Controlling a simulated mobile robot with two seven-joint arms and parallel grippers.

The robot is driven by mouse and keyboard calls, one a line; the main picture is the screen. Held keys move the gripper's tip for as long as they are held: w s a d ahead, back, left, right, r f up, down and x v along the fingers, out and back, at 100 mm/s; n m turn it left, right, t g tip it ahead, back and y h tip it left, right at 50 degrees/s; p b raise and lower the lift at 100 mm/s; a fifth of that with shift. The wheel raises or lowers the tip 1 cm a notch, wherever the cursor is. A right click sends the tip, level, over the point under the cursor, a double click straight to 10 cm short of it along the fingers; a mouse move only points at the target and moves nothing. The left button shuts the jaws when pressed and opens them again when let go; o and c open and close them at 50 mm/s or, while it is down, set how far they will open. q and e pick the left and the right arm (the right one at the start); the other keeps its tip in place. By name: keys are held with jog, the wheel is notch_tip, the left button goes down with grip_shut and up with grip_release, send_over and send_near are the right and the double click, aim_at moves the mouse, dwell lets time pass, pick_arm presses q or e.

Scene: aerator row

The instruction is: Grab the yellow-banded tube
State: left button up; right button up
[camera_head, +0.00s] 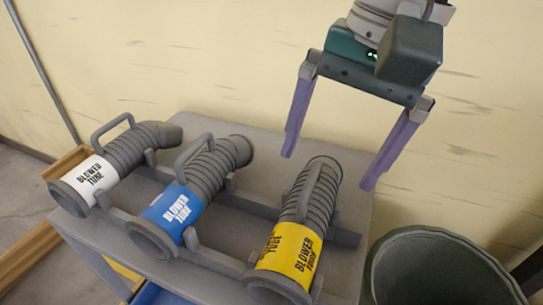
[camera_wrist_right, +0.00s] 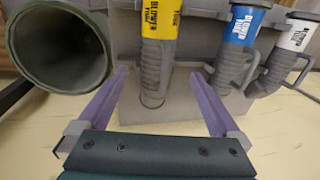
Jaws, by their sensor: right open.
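The yellow-banded tube (camera_head: 290,250) lies at the right end of a row on a grey rack, with a ribbed grey hose part and a handle on top. It also shows in the right wrist view (camera_wrist_right: 158,27), upper middle. My right gripper (camera_head: 328,168) is open and empty, with purple fingers. In the head view it is above and behind the ribbed end of this tube. In the right wrist view the ribbed end lies between the lines of the two fingers, apart from both. My left gripper is not in view.
A blue-banded tube (camera_head: 172,208) and a white-banded tube (camera_head: 90,182) lie to the left on the same grey table (camera_head: 345,265). A large dark green bin (camera_head: 425,240) stands right of the table. A pale wall (camera_head: 220,60) is behind.

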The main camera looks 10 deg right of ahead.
aim_at(313, 204)
jog(key=f+b, duration=0.1)
jog(key=f, duration=0.2)
jog(key=w+f+b, duration=0.1)
jog(key=f+b, duration=0.1)
jog(key=f, duration=0.1)
jog(key=f+b, duration=0.1)
jog(key=f, duration=0.2)
jog(key=shift+w+a+f+b, duration=0.25)
jog(key=shift+a+b, duration=0.05)
jog(key=shift+a, duration=0.05)
jog(key=shift+c, duration=0.4)
